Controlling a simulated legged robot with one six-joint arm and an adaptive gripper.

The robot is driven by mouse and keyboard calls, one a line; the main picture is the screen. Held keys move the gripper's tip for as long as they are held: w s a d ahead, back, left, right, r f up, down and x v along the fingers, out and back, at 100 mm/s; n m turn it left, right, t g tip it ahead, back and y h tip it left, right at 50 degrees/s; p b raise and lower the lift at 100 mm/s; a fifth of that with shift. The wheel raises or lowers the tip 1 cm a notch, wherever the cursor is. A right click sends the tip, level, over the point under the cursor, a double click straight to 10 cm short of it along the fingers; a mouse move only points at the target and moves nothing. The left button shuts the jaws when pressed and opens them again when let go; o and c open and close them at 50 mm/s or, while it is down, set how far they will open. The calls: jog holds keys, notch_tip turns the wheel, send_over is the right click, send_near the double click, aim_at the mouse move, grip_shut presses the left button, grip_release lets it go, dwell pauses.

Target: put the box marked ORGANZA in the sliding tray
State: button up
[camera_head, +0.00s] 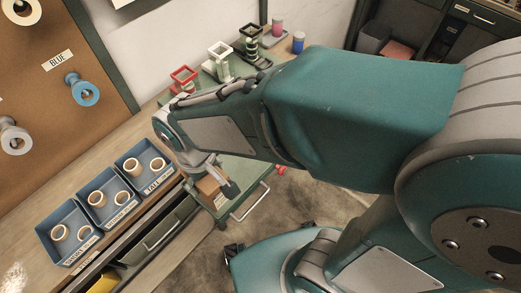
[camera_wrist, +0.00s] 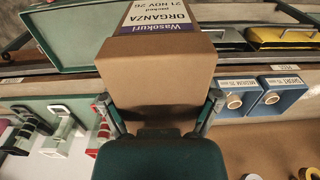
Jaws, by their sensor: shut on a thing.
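The cardboard box marked ORGANZA (camera_wrist: 160,75) fills the middle of the wrist view, its purple and white label upside down there. My gripper (camera_wrist: 158,108) is shut on it, one finger on each side. In the head view the box (camera_head: 207,187) is partly hidden behind my gripper (camera_head: 222,186). In the wrist view a green tray (camera_wrist: 85,66) lies behind the box to the left. I cannot tell how high the box is above it.
Red, white and black frames (camera_head: 219,50) and pink and blue spools (camera_head: 298,43) stand at the back. Floor shows right of the bench.

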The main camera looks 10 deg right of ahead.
jog(key=shift+w+d, duration=0.15)
jog(key=shift+d, duration=0.05)
jog(key=w+f, duration=0.3)
jog(key=w, duration=0.2)
send_over(235, 168)
notch_tip(235, 168, down, 7)
jog(key=f, duration=0.3)
jog(key=shift+a, duration=0.2)
jog(key=shift+d+f, duration=0.15)
jog(key=shift+d, duration=0.35)
jog(key=o, duration=1)
jog(key=shift+o, duration=0.2)
jog(key=shift+s+a+f, duration=0.1)
jog(key=shift+a, duration=0.3)
